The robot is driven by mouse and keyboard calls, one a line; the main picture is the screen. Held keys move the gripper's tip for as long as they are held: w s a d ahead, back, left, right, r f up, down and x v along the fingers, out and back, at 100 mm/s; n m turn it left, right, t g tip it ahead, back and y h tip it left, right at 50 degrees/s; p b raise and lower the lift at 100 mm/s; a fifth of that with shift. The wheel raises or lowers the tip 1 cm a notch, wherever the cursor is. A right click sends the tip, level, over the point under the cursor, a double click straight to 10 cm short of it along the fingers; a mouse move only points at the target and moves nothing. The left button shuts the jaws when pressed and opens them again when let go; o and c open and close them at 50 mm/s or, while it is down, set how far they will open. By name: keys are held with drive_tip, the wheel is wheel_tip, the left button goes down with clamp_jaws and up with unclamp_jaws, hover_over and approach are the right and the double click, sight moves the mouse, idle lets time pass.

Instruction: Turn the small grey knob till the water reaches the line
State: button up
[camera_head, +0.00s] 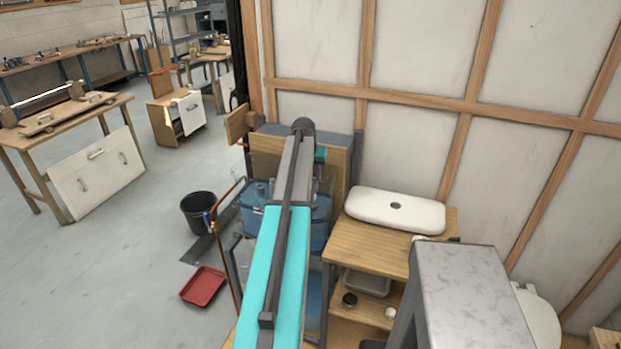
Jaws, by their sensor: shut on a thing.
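My arm, grey and teal, reaches away from me over a blue tank-like container (318,222) beside a wooden panel. The arm covers the middle of this container, so only its left and right parts show. A teal part of my wrist shows just right of the arm's far end. My gripper's fingers are hidden behind the arm or too small to make out. I cannot make out the small grey knob, the water level or the line.
A copper pipe (232,255) stands left of the container. A black bucket (198,212) and red tray (204,286) are on the floor at left. A white basin (395,208) sits on a wooden stand (365,248) at right. Open floor lies farther left.

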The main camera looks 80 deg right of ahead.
drive_tip(key=shift+w+r+n+t+b, duration=0.15)
drive_tip(key=shift+n+t+b, duration=0.3)
drive_tip(key=shift+n, duration=0.55)
drive_tip(key=o, duration=1)
drive_tip(key=shift+o, duration=0.4)
drive_tip(key=shift+s+a+r, duration=0.2)
drive_tip(key=shift+a+r, duration=0.15)
drive_tip(key=shift+r, duration=0.3)
drive_tip(key=b+v, duration=0.3)
drive_tip(key=v, duration=0.9)
drive_tip(key=shift+w, duration=0.15)
drive_tip(key=shift+r, duration=0.1)
